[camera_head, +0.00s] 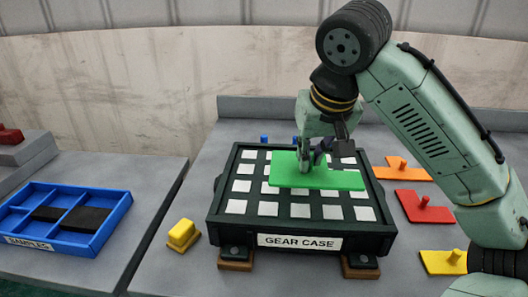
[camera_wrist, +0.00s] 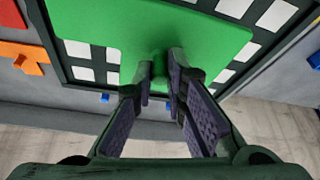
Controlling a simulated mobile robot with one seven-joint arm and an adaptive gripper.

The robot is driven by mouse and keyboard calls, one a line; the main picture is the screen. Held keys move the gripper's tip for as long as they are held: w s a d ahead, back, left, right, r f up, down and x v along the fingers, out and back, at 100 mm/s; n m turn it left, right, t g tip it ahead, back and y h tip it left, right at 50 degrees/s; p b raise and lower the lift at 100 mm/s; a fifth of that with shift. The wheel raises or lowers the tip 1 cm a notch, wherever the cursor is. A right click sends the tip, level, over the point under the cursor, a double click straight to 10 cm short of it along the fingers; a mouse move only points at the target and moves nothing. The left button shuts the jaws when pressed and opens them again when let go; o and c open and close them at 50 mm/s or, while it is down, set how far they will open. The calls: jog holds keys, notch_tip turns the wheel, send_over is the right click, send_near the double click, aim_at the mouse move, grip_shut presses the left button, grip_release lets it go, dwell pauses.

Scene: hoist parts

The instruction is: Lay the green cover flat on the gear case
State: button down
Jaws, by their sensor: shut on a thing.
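The green cover (camera_head: 335,180) is a flat plate over the right-hand middle and back of the gear case (camera_head: 222,218). The case is a dark box with a grid of white squares on top. My gripper (camera_head: 310,158) is above the cover, shut on its upright green knob. In the wrist view, the two fingertips (camera_wrist: 160,78) close around the knob of the cover (camera_wrist: 120,35), and the cover sits at a slight angle to the case's frame. It hides several squares. I cannot tell whether it touches the case or hangs just above it.
Orange (camera_head: 402,172), red (camera_head: 423,205) and yellow (camera_head: 440,262) knobbed plates lie right of the case. A yellow block (camera_head: 183,235) stands left of it. A blue sample tray (camera_head: 98,245) is on the left table. Small blue pieces (camera_head: 264,139) are behind the case.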

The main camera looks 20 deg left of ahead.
jog(key=w+a, duration=0.2)
jog(key=a, duration=0.1)
jog(key=w+a+p, duration=0.1)
jog(key=w+a, duration=0.1)
jog(key=a, duration=0.2)
jog(key=w+a+f+p, duration=0.1)
jog(key=w+a, duration=0.1)
jog(key=a, duration=0.1)
jog(key=shift+w+a, duration=0.2)
jog(key=shift+a, duration=0.1)
jog(key=shift+f+p, duration=0.35)
jog(key=shift+f, duration=1.65)
jog(key=c, duration=1.6)
grip_release()
jog(key=shift+r, duration=0.15)
jog(key=b+v, duration=0.1)
jog(key=v, duration=1.1)
jog(key=shift+w+r, duration=0.1)
